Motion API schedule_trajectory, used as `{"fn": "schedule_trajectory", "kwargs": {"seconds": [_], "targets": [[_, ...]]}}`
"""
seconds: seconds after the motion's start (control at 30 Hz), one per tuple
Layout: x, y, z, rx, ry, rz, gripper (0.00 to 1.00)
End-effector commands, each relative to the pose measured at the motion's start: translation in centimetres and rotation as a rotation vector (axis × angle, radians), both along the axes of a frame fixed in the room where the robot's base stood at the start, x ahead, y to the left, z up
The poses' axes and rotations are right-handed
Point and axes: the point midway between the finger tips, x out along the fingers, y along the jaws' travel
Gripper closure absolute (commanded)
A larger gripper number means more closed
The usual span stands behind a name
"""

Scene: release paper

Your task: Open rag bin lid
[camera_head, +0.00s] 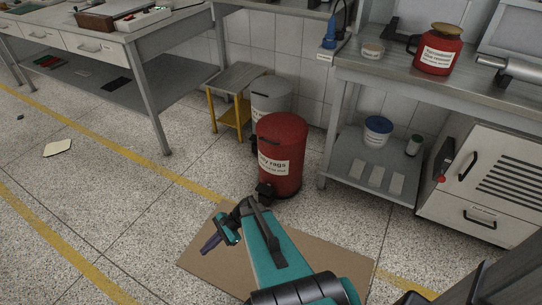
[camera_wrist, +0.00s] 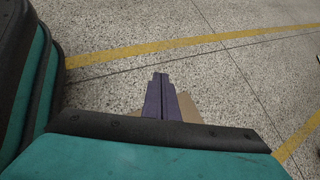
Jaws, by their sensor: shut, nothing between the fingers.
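The red rag bin (camera_head: 281,160) stands upright on the floor in the middle of the head view, with a white label reading partly "rags". Its domed red lid (camera_head: 282,127) is down. A black pedal (camera_head: 264,190) juts out at its front base. My gripper (camera_head: 208,245) has purple fingers and is shut and empty. It is in front of the bin and to its left, apart from it, over the brown mat. In the wrist view my gripper (camera_wrist: 160,82) points at bare floor, and the bin is not seen there.
A grey bin (camera_head: 271,95) stands right behind the red one, beside a yellow-legged stool (camera_head: 238,82). A steel bench (camera_head: 400,85) with a low shelf is at the right. A brown mat (camera_head: 330,258) lies under my arm. Open floor lies to the left.

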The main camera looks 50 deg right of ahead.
Motion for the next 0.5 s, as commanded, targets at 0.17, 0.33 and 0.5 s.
{"fn": "schedule_trajectory", "kwargs": {"seconds": [0.17, 0.33, 0.5], "targets": [[3.8, -6.1, -0.5, 0.149, 0.009, -0.272, 1.0], [6.2, -12.6, 0.4, 0.312, 0.008, -0.508, 1.0], [7.5, -20.1, 1.6, 0.491, -0.01, -0.72, 1.0]]}}
